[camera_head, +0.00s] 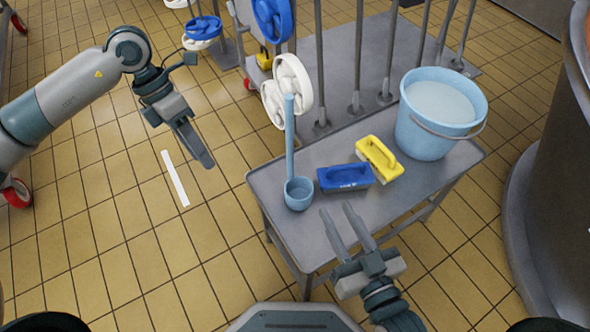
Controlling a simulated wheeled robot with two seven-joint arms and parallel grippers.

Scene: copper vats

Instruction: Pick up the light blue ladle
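The light blue ladle (298,196) is on the left part of the grey metal table (345,215). Its bowl is near the table's left front edge and its long handle points up and away, passing in front of a white wheel. My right gripper (340,208) is open and empty, to the right of and nearer than the ladle's bowl, apart from it. My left gripper (207,162) hangs over the floor left of the table, well clear of the ladle. Its fingers overlap from this angle, so their gap is hidden; I see nothing held.
A blue brush (345,177) lies right of the ladle, with a yellow brush (379,158) beyond it. A light blue bucket (438,112) stands at the table's right. Upright grey poles (357,60) and a white wheel (287,90) stand behind.

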